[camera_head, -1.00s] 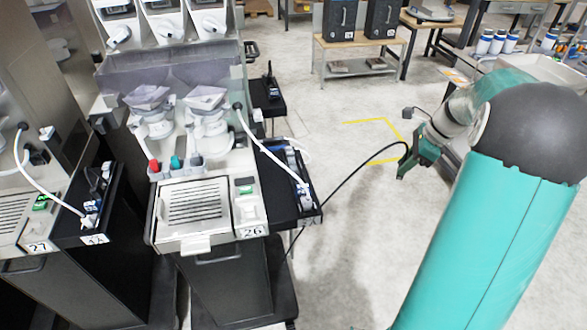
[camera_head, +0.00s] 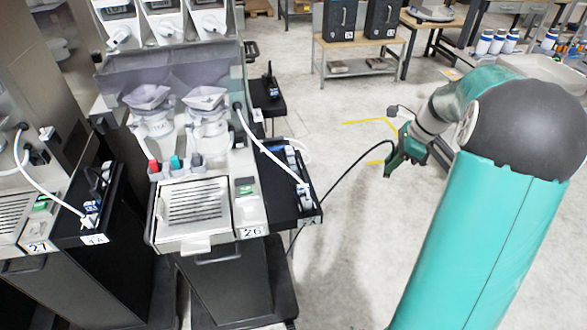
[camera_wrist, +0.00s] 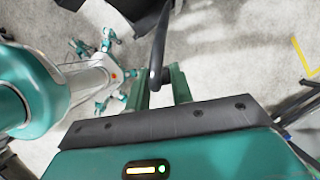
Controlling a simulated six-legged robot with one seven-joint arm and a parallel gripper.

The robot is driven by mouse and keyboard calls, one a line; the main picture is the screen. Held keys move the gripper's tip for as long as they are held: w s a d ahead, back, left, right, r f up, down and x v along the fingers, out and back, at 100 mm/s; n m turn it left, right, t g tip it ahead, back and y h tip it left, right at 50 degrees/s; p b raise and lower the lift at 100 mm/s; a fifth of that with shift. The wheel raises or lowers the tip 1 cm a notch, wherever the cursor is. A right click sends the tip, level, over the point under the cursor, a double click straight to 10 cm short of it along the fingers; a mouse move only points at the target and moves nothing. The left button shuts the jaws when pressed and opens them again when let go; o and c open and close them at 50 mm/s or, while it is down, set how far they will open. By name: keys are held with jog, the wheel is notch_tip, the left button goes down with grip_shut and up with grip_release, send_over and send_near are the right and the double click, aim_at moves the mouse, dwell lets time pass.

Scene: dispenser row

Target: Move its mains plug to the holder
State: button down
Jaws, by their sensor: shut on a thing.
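My gripper (camera_head: 389,170) is in the air over the floor, right of dispenser 26 (camera_head: 196,205). In the wrist view my gripper (camera_wrist: 161,84) is shut on a black piece, the mains plug (camera_wrist: 155,76), between its two green fingers. The black cable (camera_head: 340,174) rises from beside the dispenser's base and arcs to the gripper. The plug's own shape is mostly hidden in the head view. A black side shelf (camera_head: 283,200) on the dispenser carries a white hose end and small fittings. I cannot tell which part is the holder.
Dispenser 27 (camera_head: 20,222) with its own black shelf stands at the left. A wooden bench (camera_head: 358,42) with black boxes stands at the back. Yellow floor marking (camera_head: 370,122) lies behind my gripper. The floor between the dispenser and my arm is clear apart from the cable.

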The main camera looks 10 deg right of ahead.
jog(key=shift+w+a+n+g+y, duration=0.2)
jog(key=shift+w+a+n, duration=0.55)
jog(key=shift+w+a, duration=2.2)
jog(key=shift+w+a+n+g, duration=0.35)
jog(key=shift+w+a+n, duration=0.45)
jog(key=shift+a, duration=4.2)
jog(key=shift+w+a+n+g+y, duration=0.2)
jog(key=shift+w+a+n, duration=0.55)
jog(key=shift+w+a, duration=2.15)
jog(key=shift+s+a, duration=1.1)
jog(key=shift+f, duration=0.15)
jog(key=shift+d+f+n+g, duration=0.1)
jog(key=shift+f+n+g, duration=0.15)
jog(key=shift+f+n, duration=0.25)
